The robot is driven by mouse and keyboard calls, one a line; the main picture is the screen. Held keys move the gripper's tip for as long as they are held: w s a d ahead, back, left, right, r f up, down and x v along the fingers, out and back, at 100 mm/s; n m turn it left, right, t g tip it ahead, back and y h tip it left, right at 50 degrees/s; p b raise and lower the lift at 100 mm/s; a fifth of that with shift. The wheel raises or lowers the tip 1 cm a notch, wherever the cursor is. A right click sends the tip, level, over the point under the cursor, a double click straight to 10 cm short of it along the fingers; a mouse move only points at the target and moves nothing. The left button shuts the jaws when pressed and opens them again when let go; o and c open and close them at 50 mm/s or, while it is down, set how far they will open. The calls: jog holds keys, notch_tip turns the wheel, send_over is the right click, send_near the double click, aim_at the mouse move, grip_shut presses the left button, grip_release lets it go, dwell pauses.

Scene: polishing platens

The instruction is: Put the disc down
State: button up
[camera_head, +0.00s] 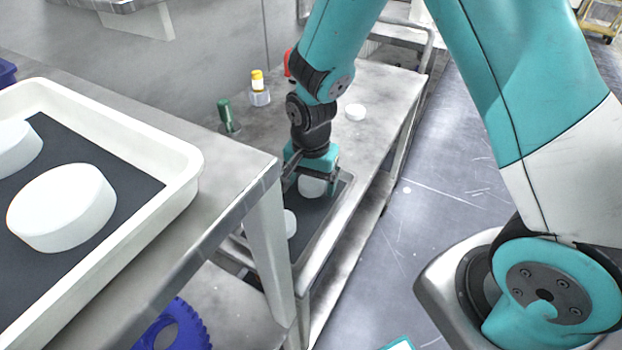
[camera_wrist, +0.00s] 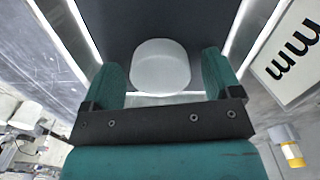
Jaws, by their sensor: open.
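The white round disc (camera_head: 312,187) lies in the far part of a small tray (camera_head: 318,236) with a dark lining, on the lower table. In the wrist view the disc (camera_wrist: 160,62) sits on the dark surface between my two fingers. My gripper (camera_head: 308,178) is open and low over the tray, with a finger on each side of the disc. In the wrist view a gap shows between the gripper's fingers (camera_wrist: 164,72) and the disc. The gripper partly hides the disc in the head view. A second white disc (camera_head: 290,223) lies nearer in the same tray.
A large white-rimmed tray (camera_head: 180,160) with white discs (camera_head: 62,208) stands on the near-left table (camera_head: 235,185). A small white disc (camera_head: 355,112) lies on the lower table. Green (camera_head: 226,115) and yellow-capped (camera_head: 259,90) bottles stand behind the gripper. Open floor (camera_head: 440,170) lies to the right.

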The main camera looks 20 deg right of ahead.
aim_at(311, 181)
notch_tip(311, 181, up, 12)
jog(key=f, duration=0.1)
jog(key=s+a+r+n+y, duration=0.2)
jog(key=s+r+n, duration=0.4)
jog(key=s+n, duration=0.2)
jog(key=s+a+r+n+y, duration=0.2)
jog(key=s+a+r+n, duration=0.1)
jog(key=s+r+n, duration=0.3)
jog(key=s+n, duration=0.2)
jog(key=s, duration=0.2)
jog(key=shift+s, duration=0.4)
jog(key=shift+r+p, duration=0.8)
